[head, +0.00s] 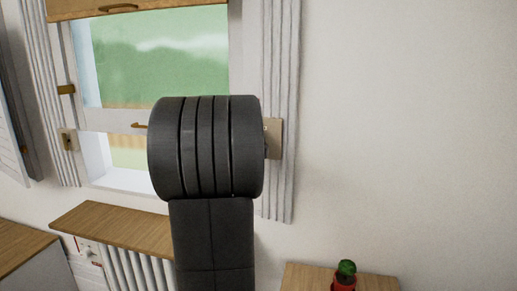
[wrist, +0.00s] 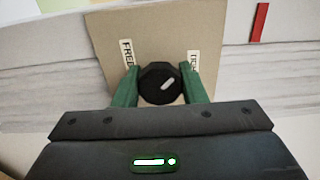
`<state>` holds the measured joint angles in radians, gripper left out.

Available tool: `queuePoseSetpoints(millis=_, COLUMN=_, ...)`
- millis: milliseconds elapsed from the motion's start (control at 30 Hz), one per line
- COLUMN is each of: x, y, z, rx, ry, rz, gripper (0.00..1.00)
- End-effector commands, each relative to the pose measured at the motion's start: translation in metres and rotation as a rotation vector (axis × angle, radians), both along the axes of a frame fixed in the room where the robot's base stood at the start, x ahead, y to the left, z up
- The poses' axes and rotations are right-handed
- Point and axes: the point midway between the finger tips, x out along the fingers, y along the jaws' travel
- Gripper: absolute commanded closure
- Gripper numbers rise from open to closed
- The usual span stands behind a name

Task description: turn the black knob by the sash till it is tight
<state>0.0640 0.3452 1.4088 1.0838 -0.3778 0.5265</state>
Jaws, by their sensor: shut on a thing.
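The black knob (wrist: 152,88) sits on a tan plate (wrist: 112,28) in the wrist view. Its white mark slants up and to the right. A label reading FREE (wrist: 127,53) is left of the knob, and a second label (wrist: 193,62) at the right is partly hidden by a finger. My gripper (wrist: 161,79) has its green fingers on either side of the knob, shut on it. In the head view my arm hides the knob and gripper; only the plate's right part (head: 276,138) shows. The window sash (head: 110,118) is left of it.
A wooden shelf (head: 115,228) stands over a radiator (head: 128,268). A potted cactus (head: 345,275) is on a wooden top at lower right. The wall at right is bare. A red strip (wrist: 259,22) shows in the wrist view.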

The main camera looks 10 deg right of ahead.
Motion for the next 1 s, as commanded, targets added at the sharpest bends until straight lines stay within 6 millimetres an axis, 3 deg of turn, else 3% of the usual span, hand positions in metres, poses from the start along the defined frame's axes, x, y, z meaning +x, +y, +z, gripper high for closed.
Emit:
queuePoseSetpoints(millis=600, x=-0.0003, y=-0.0007, z=-0.0023, rx=0.515, ry=-0.215, rz=-0.002, gripper=0.85)
queuePoseSetpoints(millis=1000, x=-0.0003, y=-0.0005, z=-0.0015, rx=0.698, ry=-0.291, rz=-0.001, gripper=0.85)
